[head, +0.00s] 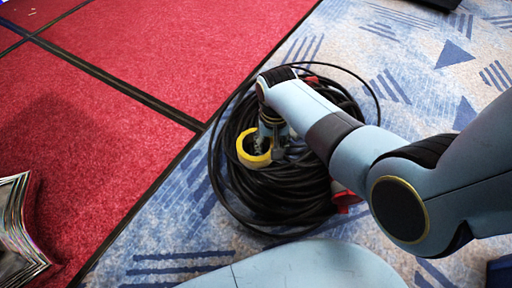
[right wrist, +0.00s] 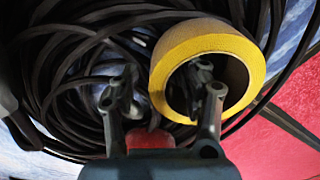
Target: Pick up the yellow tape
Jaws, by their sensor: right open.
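The yellow tape (head: 244,154) is a ring on a coil of black cable (head: 300,190), near its left side in the head view. In the right wrist view the yellow tape (right wrist: 212,38) lies right of centre with its hole showing. My right gripper (head: 270,142) reaches down at the tape, partly hiding it. In the right wrist view my right gripper (right wrist: 162,92) is open. One finger is over or in the tape's hole and the other is outside it to the left, with the near wall of the ring between them. Contact cannot be told. My left gripper is not in view.
The cable coil lies on blue patterned carpet (head: 180,240). A red carpeted platform with a dark edge (head: 130,90) is at the left. A stack of sheets or magazines (head: 20,235) lies at the lower left. A red item (head: 345,200) shows at the coil's right.

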